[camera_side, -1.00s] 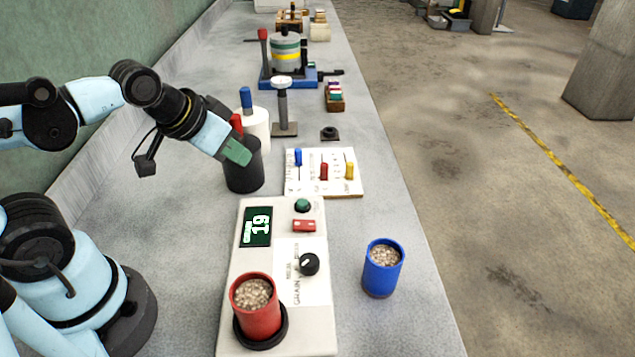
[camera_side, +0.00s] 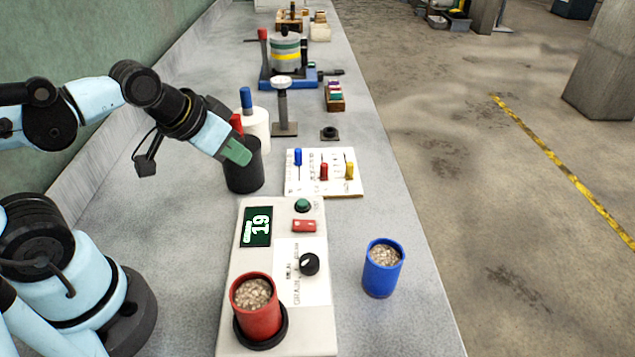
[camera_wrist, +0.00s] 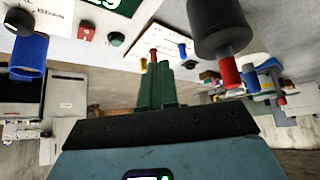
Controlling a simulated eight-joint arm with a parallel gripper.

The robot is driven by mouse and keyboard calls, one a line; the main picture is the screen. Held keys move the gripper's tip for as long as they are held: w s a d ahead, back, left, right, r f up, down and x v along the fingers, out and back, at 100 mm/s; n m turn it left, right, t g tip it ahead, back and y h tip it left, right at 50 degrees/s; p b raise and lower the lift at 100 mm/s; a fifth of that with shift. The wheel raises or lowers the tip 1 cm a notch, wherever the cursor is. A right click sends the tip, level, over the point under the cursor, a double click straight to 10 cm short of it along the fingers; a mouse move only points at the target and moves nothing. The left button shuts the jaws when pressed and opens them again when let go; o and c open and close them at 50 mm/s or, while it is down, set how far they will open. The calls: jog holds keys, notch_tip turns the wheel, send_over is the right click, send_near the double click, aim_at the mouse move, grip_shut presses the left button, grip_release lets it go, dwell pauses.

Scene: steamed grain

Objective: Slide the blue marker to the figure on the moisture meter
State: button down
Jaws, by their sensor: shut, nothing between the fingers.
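The blue marker (camera_side: 298,157) stands at the upper end of the left slot on the white slider board (camera_side: 322,191). In the wrist view the blue marker (camera_wrist: 182,49) shows beyond my fingers. The moisture meter (camera_side: 240,290) is a pale box whose green display (camera_side: 257,226) reads 19. A red cup of grain (camera_side: 258,312) sits on the meter. My gripper (camera_side: 238,152) has green fingers, shut and empty, in front of the dark cylinder and left of the board. In the wrist view the fingers (camera_wrist: 157,85) are together.
Red (camera_side: 324,171) and yellow (camera_side: 349,170) markers stand on the same board. A dark cylinder (camera_side: 243,176) with a red top stands close to my gripper. A blue cup of grain (camera_side: 382,270) stands right of the meter. The bench between board and blue cup is clear.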

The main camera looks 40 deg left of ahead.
dwell(0.4)
jog(key=c, duration=1.5)
grip_release()
jog(key=shift+w+r, duration=0.1)
jog(key=shift+w, duration=0.05)
jog(key=o, duration=0.5)
jog(key=shift+w+a+r+g, duration=0.2)
jog(key=shift+w+r+g, duration=0.2)
jog(key=shift+w+r, duration=0.4)
jog(key=shift+c, duration=0.2)
jog(key=g, duration=0.6)
send_over(297, 150)
jog(key=f, duration=0.2)
notch_tip(297, 150, down, 12)
jog(key=shift+d+r, duration=0.1)
jog(key=shift+r, duration=0.1)
jog(key=shift+c, duration=0.3)
grip_shut()
